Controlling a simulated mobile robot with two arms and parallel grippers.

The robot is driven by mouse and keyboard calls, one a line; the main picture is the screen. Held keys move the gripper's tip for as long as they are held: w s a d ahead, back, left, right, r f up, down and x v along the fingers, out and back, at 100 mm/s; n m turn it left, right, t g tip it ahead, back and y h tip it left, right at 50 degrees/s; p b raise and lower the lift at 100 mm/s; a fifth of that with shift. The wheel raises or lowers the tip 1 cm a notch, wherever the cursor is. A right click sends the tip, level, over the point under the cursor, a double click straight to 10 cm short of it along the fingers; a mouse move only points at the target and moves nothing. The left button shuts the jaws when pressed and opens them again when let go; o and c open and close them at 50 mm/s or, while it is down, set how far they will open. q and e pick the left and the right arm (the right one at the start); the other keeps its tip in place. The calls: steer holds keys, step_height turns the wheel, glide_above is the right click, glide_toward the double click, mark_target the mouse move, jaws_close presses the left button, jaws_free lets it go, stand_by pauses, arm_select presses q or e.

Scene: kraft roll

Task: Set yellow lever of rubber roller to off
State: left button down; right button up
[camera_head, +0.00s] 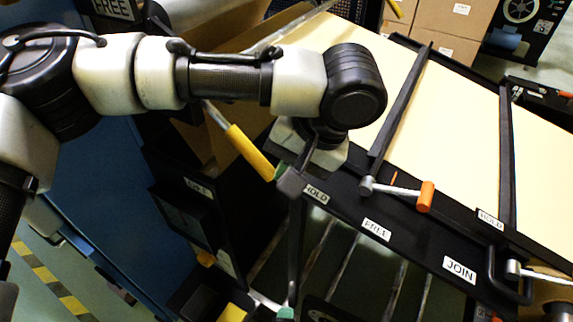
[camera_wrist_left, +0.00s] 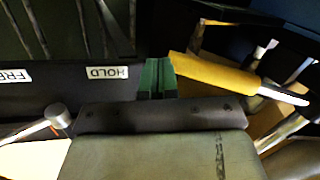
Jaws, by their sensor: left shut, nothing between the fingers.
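The yellow lever (camera_head: 250,152) is a yellow grip on a metal rod that slants from upper left to lower right in the head view. Its grip end is near a HOLD label (camera_head: 316,194). In the left wrist view the yellow lever (camera_wrist_left: 213,72) points left, its end against or very close to the green fingertips. My left gripper (camera_head: 281,172) is at this end, largely hidden under my wrist in the head view. In the left wrist view my left gripper (camera_wrist_left: 157,78) has its fingers together, beside the lever and not around it. My right gripper is not in view.
An orange-handled lever (camera_head: 425,196) lies on the black frame (camera_head: 345,212) near a FREE label (camera_head: 376,230). A JOIN label (camera_head: 459,269) is further right. Pale kraft sheet (camera_head: 455,125) spans behind, crossed by dark bars. Cardboard boxes (camera_head: 440,25) stand at the back.

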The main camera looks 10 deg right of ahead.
arm_select(q)
steer(key=shift+w+a+f+t+y, duration=0.15)
steer(key=shift+a+f+t+y, duration=0.05)
steer(key=shift+f+t+y, duration=0.3)
steer(key=shift+w+a+f+t+y, duration=0.2)
steer(key=shift+f+t+y, duration=0.15)
steer(key=shift+y, duration=0.25)
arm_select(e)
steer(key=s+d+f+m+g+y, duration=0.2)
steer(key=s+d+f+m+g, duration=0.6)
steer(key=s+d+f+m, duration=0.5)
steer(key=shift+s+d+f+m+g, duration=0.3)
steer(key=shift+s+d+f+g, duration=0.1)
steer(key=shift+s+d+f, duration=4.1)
arm_select(q)
steer(key=shift+r, duration=0.1)
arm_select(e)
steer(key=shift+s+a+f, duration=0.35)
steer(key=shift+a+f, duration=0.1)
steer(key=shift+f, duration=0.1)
